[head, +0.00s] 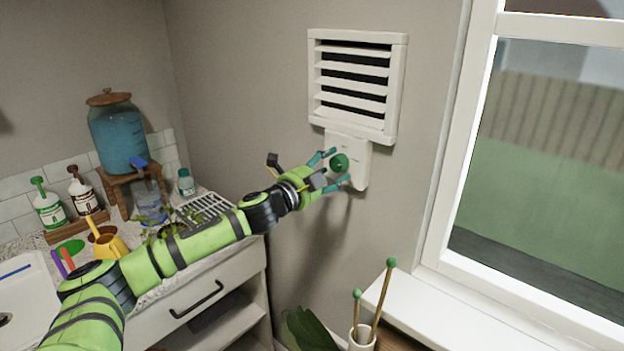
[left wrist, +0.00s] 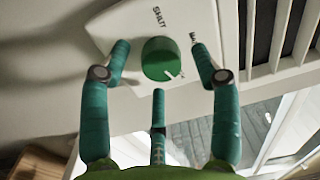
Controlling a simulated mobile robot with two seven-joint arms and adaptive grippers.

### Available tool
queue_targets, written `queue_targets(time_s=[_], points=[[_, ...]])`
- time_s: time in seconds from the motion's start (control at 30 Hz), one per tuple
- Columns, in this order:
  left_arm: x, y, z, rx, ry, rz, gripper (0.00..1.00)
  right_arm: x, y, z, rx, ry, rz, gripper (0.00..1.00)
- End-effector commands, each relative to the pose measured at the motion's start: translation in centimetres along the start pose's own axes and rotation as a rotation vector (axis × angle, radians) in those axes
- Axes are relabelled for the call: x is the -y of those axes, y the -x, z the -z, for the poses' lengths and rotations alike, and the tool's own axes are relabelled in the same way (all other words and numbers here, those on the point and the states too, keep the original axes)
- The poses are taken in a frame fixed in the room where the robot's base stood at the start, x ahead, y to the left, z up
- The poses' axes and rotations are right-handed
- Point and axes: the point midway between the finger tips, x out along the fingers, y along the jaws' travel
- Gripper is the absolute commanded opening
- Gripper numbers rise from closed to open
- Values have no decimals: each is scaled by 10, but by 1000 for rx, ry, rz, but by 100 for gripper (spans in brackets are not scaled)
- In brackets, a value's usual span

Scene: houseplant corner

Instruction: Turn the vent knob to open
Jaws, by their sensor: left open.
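The vent knob (head: 340,162) is a round green knob on a white plate (head: 357,178) under the wall vent (head: 355,85). In the left wrist view the knob (left wrist: 160,58) has a white mark at its lower right edge. The plate bears a word like "SHUT" above the knob and another label, partly hidden, to the right. My left gripper (head: 336,168) is open, with fingers (left wrist: 161,65) on either side of the knob and a third below it. Gaps show beside the knob; contact is not visible. My right gripper is out of view.
A window (head: 540,160) with a white sill (head: 450,310) is at right. A white cup with green-tipped sticks (head: 362,335) stands low in front. At left, a counter holds a blue dispenser (head: 122,135), bottles (head: 48,205) and a yellow watering can (head: 108,247).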

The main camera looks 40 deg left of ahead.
Motion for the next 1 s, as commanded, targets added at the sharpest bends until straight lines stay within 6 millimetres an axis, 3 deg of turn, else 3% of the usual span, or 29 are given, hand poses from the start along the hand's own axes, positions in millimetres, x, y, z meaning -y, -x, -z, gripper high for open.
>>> queue_targets(time_s=[0.4,1.0], points=[[-2,46,0,0,-4,-5,63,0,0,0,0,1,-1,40],[-2,98,0,-1,0,-2,63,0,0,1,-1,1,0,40]])
